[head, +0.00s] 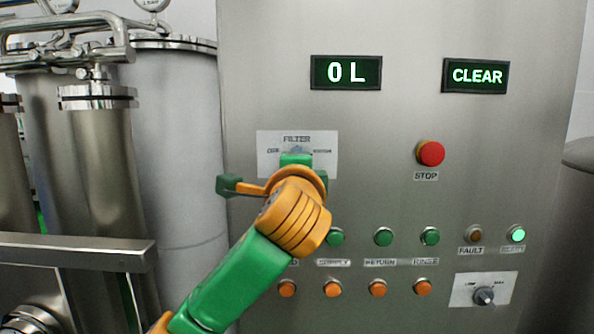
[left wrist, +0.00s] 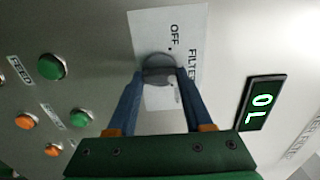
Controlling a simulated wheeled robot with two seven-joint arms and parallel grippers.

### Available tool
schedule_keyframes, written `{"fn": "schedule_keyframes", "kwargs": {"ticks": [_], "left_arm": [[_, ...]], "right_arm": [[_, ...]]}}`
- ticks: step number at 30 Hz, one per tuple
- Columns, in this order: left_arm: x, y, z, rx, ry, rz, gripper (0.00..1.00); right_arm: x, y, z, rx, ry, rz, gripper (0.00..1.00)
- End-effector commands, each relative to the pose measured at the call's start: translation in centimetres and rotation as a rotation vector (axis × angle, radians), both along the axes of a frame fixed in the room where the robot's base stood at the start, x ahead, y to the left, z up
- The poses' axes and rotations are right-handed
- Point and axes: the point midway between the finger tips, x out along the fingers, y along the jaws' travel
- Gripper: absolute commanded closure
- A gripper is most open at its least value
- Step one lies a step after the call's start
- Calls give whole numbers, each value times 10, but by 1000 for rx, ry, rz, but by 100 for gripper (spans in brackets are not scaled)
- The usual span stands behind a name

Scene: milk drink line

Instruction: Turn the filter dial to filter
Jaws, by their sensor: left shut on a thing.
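The filter dial (left wrist: 157,63) is a round grey knob on a white plate (head: 325,142) marked FILTER. The plate also shows in the left wrist view (left wrist: 188,30), turned on its side, with OFF readable. My left gripper (left wrist: 160,74) has its two blue fingers closed on opposite sides of the dial. In the head view my left gripper (head: 297,153) and wrist cover most of the dial. I cannot tell which mark the dial points to. My right gripper is not in view.
Displays on the steel panel read 0 L (head: 346,72) and CLEAR (head: 475,75). A red stop button (head: 430,153), green and orange buttons, and a second knob (head: 484,296) stick out. One green lamp (head: 518,234) is lit. Steel tanks (head: 175,130) stand at left.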

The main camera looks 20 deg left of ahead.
Motion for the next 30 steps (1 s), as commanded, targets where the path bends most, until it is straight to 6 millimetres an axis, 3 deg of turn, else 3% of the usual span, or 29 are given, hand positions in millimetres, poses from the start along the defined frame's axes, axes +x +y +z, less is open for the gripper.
{"fn": "schedule_keyframes", "kwargs": {"ticks": [13,14,17,26,30], "left_arm": [[0,0,3,-7,-10,-1,100],[-1,0,3,-7,-10,-1,44],[0,0,3,-7,-9,-1,19],[-2,-1,0,-7,-7,-1,19],[-27,-9,-5,-7,-12,-5,19]], "right_arm": [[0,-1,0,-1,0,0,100],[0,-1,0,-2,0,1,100],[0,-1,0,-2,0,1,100],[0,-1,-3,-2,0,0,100],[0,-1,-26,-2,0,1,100]]}}
